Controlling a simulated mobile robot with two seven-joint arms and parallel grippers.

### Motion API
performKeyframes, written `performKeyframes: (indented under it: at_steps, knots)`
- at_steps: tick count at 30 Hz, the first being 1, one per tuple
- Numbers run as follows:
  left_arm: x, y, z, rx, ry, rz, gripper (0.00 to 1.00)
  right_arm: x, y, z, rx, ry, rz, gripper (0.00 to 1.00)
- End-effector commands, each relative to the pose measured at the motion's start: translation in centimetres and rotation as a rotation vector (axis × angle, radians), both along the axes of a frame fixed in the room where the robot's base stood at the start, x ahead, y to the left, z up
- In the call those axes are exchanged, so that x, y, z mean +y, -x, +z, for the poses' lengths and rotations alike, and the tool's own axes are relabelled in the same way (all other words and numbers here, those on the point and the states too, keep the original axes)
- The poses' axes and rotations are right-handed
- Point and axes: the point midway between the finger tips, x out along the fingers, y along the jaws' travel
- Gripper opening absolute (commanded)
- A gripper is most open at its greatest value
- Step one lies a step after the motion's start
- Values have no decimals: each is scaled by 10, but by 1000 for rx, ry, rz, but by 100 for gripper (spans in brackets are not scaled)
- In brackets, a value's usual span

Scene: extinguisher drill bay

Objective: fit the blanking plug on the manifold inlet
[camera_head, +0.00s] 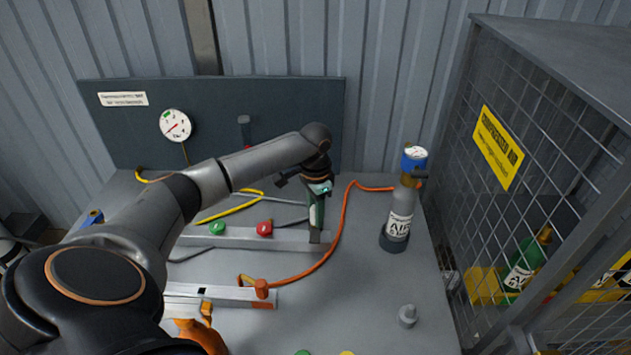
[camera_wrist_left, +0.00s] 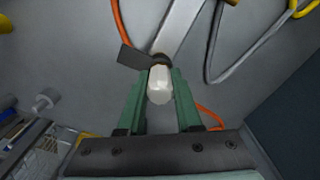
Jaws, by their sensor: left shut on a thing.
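The manifold (camera_head: 278,241) is a pale bar with a green and a red knob, lying across the bench. In the left wrist view its bar (camera_wrist_left: 184,25) runs up to a dark collar (camera_wrist_left: 161,60). My left gripper (camera_head: 316,222) points down at the bar's right end. Its green fingers (camera_wrist_left: 160,88) are shut on a pale rounded piece, which I take to be the blanking plug (camera_wrist_left: 160,88). The plug lies in line with the collar and appears to meet it; I cannot tell whether it is seated. My right gripper is not in view.
An orange hose (camera_head: 343,222) curves just right of the manifold. A grey air bottle (camera_head: 398,219) with a blue top stands further right. A small grey fitting (camera_head: 407,316) stands at the front right. A mesh cage (camera_head: 545,130) borders the right side. Bench between hose and fitting is clear.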

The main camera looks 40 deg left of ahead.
Motion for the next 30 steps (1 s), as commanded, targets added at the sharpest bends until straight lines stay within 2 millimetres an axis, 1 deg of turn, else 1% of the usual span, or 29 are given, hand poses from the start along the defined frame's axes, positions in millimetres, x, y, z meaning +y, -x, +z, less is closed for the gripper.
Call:
performKeyframes:
  at_steps: [2,3,12,20,23,26,30]
  knots:
    - [0,1,-2,5,-1,-1,0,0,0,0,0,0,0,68]
    - [0,1,-2,6,-1,-1,34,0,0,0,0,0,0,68]
    - [0,1,-2,4,0,-1,68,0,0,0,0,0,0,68]
    - [0,1,-1,3,0,-1,68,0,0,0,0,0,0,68]
    - [0,0,6,1,0,-1,68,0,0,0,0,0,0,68]
    - [0,0,20,0,0,-2,68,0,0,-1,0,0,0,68]
    - [0,0,51,-2,-2,-1,68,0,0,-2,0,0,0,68]
